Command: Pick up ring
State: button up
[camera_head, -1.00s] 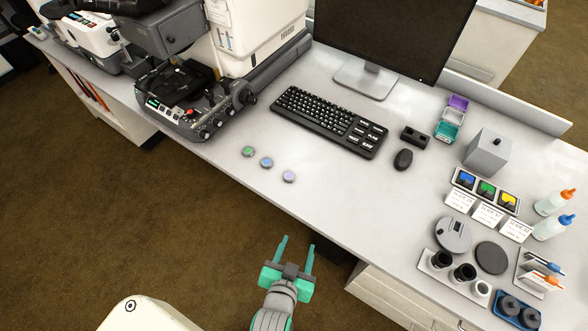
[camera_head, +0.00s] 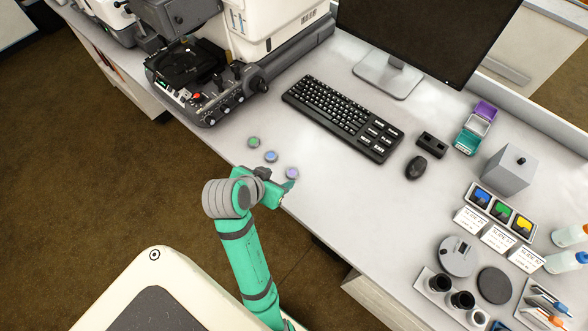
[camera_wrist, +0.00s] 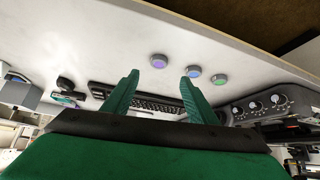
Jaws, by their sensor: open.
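Three small round pieces with pale rims lie in a row near the front edge of the bench: green-centred (camera_head: 254,142), blue-centred (camera_head: 271,156) and purple-centred (camera_head: 292,173). I cannot tell which one the task calls the ring. My gripper (camera_head: 281,187) is at the bench edge, close to the purple piece. In the wrist view my gripper (camera_wrist: 159,80) is open and empty. There the purple piece (camera_wrist: 158,61) shows between and beyond the fingertips. The blue piece (camera_wrist: 194,72) and the green piece (camera_wrist: 220,80) lie to its right.
A keyboard (camera_head: 342,118) and mouse (camera_head: 416,167) lie behind the pieces. The microscope's control base (camera_head: 198,95) stands to the left. Trays, a grey box (camera_head: 510,169), a dark disc (camera_head: 495,284) and bottles stand at the right. Bare bench surrounds the pieces.

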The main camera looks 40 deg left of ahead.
aim_at(291, 173)
jog(key=x, duration=1)
jog(key=shift+w+d, duration=0.15)
jog(key=shift+w, duration=0.1)
jog(key=shift+c, duration=0.4)
jog(key=shift+s, duration=0.1)
jog(key=c, duration=1)
